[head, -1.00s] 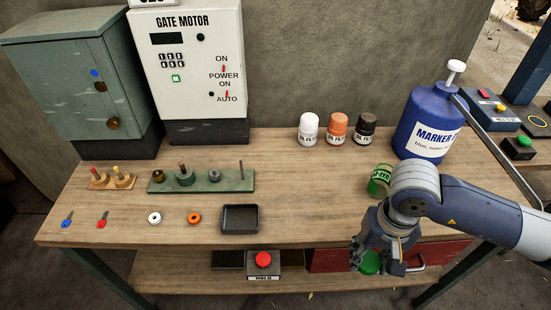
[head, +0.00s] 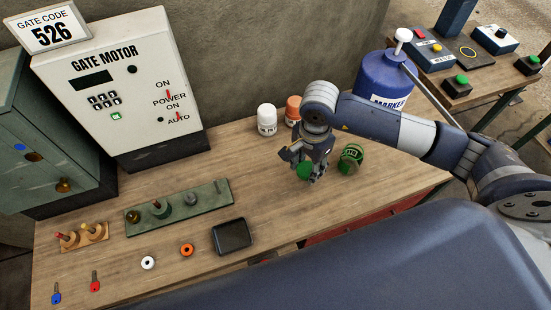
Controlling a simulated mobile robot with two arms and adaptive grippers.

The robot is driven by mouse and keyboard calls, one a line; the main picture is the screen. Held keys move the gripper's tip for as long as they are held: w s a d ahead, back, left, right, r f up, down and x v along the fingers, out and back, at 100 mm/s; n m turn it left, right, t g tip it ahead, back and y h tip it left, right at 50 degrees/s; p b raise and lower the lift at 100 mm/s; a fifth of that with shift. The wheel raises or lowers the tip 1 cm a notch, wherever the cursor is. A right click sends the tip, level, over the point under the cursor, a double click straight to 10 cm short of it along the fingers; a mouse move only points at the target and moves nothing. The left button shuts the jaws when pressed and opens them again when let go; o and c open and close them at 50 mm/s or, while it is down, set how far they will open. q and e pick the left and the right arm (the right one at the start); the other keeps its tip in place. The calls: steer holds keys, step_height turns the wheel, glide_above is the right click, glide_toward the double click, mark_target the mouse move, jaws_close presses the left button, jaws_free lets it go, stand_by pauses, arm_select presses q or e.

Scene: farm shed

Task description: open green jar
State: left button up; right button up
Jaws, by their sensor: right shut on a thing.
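The green jar (head: 351,158) is on the wooden workbench, right of my right gripper. It looks lidless, with a dark top; its label is only partly legible. My right gripper (head: 304,168) is shut on a round green lid (head: 304,171), just left of the jar and apart from it. The fingers hide part of the lid. I cannot tell whether the lid touches the bench. My left gripper is not in view.
White (head: 267,120) and orange (head: 293,111) bottles and a blue marker jug (head: 385,82) stand behind. A black tray (head: 232,237), a green peg board (head: 180,207), rings and keys lie left on the workbench (head: 225,165). The gate motor box (head: 122,90) stands at the back left.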

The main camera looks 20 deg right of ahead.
mark_target(277, 168)
steer(key=w+a, duration=0.3)
steer(key=shift+w+a+f, duration=0.1)
steer(key=shift+a+f, duration=0.05)
steer(key=shift+f, duration=0.15)
steer(key=shift+w+a+f+b, duration=0.1)
steer(key=shift+w+a+b, duration=0.25)
steer(key=shift+w+a, duration=1.15)
steer(key=shift+w, duration=0.05)
step_height(277, 168, down, 3)
steer(key=shift+s+f+b, duration=0.15)
steer(key=shift+f+b, duration=0.05)
steer(key=shift+b, duration=0.75)
steer(key=shift+d+f, duration=0.1)
steer(key=shift+f, duration=0.05)
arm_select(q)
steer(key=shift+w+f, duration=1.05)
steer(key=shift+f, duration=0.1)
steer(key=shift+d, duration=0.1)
